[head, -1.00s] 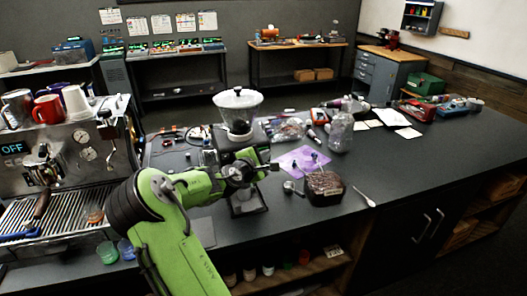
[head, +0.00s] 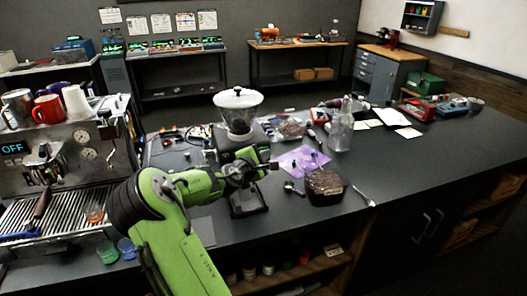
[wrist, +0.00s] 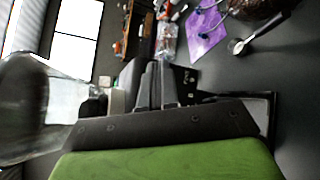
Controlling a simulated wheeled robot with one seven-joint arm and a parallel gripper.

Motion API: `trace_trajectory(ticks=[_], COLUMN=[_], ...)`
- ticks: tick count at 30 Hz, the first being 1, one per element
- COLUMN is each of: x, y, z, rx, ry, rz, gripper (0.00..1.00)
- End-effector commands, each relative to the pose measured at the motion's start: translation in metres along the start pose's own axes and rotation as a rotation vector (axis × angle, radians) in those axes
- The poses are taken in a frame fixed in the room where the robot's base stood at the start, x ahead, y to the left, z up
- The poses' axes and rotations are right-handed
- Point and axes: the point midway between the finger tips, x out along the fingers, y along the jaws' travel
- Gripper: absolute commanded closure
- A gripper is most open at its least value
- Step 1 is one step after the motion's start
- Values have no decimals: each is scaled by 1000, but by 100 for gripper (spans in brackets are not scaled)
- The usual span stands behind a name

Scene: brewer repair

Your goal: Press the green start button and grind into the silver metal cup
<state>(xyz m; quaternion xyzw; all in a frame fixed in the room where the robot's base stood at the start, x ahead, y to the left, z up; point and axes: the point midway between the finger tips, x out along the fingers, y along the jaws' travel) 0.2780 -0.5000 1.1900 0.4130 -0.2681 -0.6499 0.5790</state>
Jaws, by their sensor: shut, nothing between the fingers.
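The grinder (head: 237,126) stands on the dark counter, with a clear hopper and pale lid on top. The hopper (wrist: 28,108) also shows large and blurred at the left of the wrist view. My gripper (head: 272,165) is in front of the grinder body, above its dark base (head: 248,208). In the wrist view my gripper (wrist: 160,84) is shut and empty, its fingers close against or just in front of the dark grinder body; contact cannot be told. The green start button is not visible. I cannot make out the silver metal cup; my arm hides part of the grinder.
An espresso machine (head: 78,150) stands at left, cups on top. Right of the grinder are a purple cloth (head: 300,160), a small round metal tool (head: 293,187), a dark container of beans (head: 325,187), a spoon (head: 364,196) and a clear bottle (head: 340,133).

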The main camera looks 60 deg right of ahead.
Motion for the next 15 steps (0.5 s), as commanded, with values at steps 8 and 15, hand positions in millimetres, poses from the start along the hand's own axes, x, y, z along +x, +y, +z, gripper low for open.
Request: trace_trajectory(ticks=[8,15], x=[-8,-10], y=[-6,-8], z=[6,7], rx=[0,0], ry=[1,0], rz=[0,-1], gripper=[100,100])
